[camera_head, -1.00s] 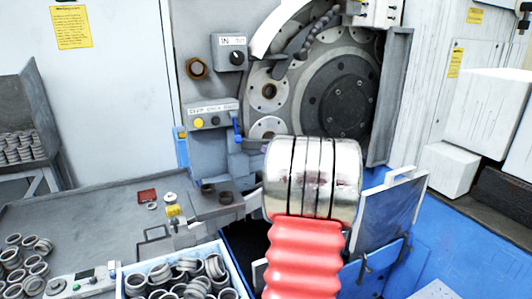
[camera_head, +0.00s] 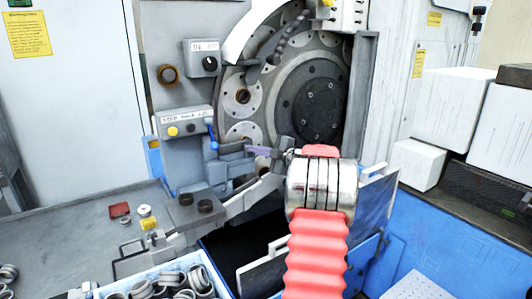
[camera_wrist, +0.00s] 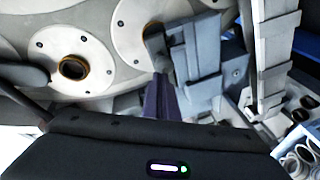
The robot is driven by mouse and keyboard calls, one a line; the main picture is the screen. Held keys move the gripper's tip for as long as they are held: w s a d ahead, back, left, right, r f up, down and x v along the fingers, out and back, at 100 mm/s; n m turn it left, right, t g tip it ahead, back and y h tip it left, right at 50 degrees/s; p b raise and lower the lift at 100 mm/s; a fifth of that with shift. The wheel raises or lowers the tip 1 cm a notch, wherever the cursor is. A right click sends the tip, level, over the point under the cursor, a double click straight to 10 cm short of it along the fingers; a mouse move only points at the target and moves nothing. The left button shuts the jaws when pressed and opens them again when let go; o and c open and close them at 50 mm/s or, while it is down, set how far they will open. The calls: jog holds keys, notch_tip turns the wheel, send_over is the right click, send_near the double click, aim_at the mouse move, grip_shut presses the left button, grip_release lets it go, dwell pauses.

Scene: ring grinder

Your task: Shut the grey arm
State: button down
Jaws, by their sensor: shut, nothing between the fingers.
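The grey arm (camera_head: 250,194) is a jointed bar low in front of the grinder's round discs, running from the block at left up towards the right. Grey blocky parts (camera_wrist: 200,60) stand close to the fingers in the wrist view; I cannot tell if they belong to it. My gripper (camera_head: 258,151) points left past the silver wrist, its slim purple fingers together and empty. In the wrist view the gripper (camera_wrist: 163,85) has its tips beside a grey block, and I cannot tell if they touch. My own red and silver arm hides part of the area.
A crate of rings (camera_head: 175,282) stands at the front left. A grey panel (camera_head: 372,205) stands right of my wrist. Boxes (camera_head: 440,110) are at the far right.

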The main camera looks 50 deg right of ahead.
jog(key=shift+w+d, duration=0.35)
jog(key=shift+d, duration=0.35)
jog(key=shift+d, duration=0.1)
jog(key=shift+w, duration=0.1)
jog(key=s+d+r, duration=0.1)
jog(key=s+r, duration=0.2)
jog(key=s, duration=0.8)
jog(key=shift+s+d, duration=0.25)
jog(key=shift+d, duration=0.1)
dwell(0.6)
